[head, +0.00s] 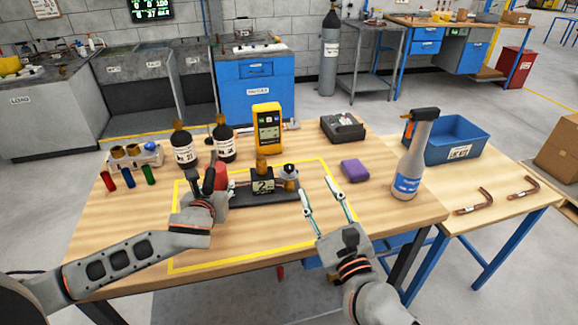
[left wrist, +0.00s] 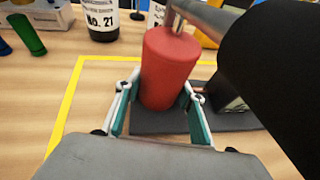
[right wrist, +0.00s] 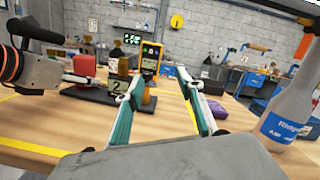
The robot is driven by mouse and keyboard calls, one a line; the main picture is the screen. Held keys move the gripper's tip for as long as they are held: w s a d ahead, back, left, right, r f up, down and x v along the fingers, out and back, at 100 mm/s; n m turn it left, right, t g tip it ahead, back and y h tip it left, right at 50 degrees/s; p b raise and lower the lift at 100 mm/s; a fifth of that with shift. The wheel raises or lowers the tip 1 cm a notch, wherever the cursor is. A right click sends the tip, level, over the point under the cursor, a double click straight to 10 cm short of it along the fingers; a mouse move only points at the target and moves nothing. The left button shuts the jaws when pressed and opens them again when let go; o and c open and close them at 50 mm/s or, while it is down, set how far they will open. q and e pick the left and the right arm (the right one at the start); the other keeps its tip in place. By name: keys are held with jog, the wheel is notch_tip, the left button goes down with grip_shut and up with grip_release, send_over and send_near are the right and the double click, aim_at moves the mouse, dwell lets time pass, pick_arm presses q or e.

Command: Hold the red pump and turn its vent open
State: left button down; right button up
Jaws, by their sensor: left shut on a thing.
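The red pump (head: 221,180) stands upright on a dark base plate (head: 245,196) inside the yellow outline. My left gripper (left wrist: 160,90) is shut on the red pump (left wrist: 168,65), one finger on each side. I cannot tell which part is the vent. My right gripper (head: 318,187) is open and empty, to the right of the plate and apart from it. The pump also shows in the right wrist view (right wrist: 85,65).
Dark bottles (head: 183,148), a yellow meter (head: 267,130) and a rack (head: 135,155) stand behind and left. The front of the outlined area is clear.

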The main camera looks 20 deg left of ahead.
aim_at(291, 169)
jog(key=a+f+m+g, duration=0.1)
jog(key=m, duration=0.1)
jog(key=w+a+f+m+g, duration=0.1)
jog(key=a, duration=0.1)
jog(key=shift+w+a+f+m, duration=0.1)
jog(key=shift+w+m, duration=0.1)
jog(key=shift+m, duration=0.2)
jog(key=x, duration=1.1)
jog(key=shift+w+a, duration=0.2)
jog(key=shift+w, duration=0.15)
grip_shut()
